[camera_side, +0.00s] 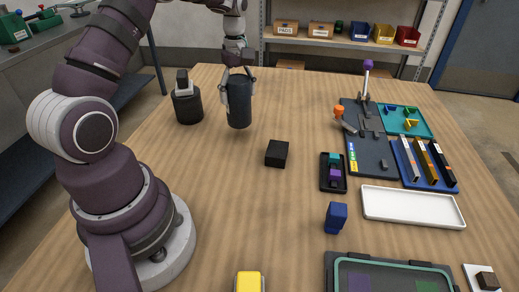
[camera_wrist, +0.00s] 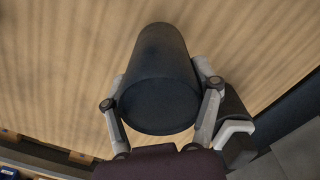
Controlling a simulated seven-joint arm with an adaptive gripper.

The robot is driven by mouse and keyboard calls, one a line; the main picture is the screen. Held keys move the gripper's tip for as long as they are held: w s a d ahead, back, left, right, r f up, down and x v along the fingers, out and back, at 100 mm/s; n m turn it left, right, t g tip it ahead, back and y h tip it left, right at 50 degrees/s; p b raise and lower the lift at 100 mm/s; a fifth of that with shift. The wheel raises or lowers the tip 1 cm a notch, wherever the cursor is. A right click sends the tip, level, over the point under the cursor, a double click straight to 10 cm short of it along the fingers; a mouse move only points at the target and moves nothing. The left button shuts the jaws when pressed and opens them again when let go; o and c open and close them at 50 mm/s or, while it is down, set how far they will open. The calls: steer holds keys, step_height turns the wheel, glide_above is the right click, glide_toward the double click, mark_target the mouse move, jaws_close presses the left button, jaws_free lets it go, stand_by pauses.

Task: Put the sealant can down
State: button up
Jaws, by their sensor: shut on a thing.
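The sealant can (camera_side: 239,106), a dark upright cylinder, is at the back left of the wooden table. My gripper (camera_side: 238,84) comes from above and is shut on it, with a grey finger on each side. In the wrist view the can (camera_wrist: 160,75) fills the space between the fingers of my gripper (camera_wrist: 160,102). Its near round end faces the camera. Its base is at or just above the table top; I cannot tell whether it touches.
A black canister with a pale handle (camera_side: 187,104) stands close to the left of the can; it also shows in the wrist view (camera_wrist: 236,125). A small black block (camera_side: 277,153) lies in front. A tool board (camera_side: 372,155) and white tray (camera_side: 412,206) are at the right. Bare table surrounds the can's right side.

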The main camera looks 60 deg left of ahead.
mark_target(241, 104)
steer(key=shift+w+a, duration=0.15)
steer(key=shift+w, duration=0.1)
steer(key=shift+w+a+f, duration=0.1)
steer(key=shift+w+f, duration=0.05)
steer(key=shift+f, duration=1.6)
steer(key=shift+f, duration=0.1)
steer(key=o, duration=1.2)
steer(key=shift+o, duration=0.2)
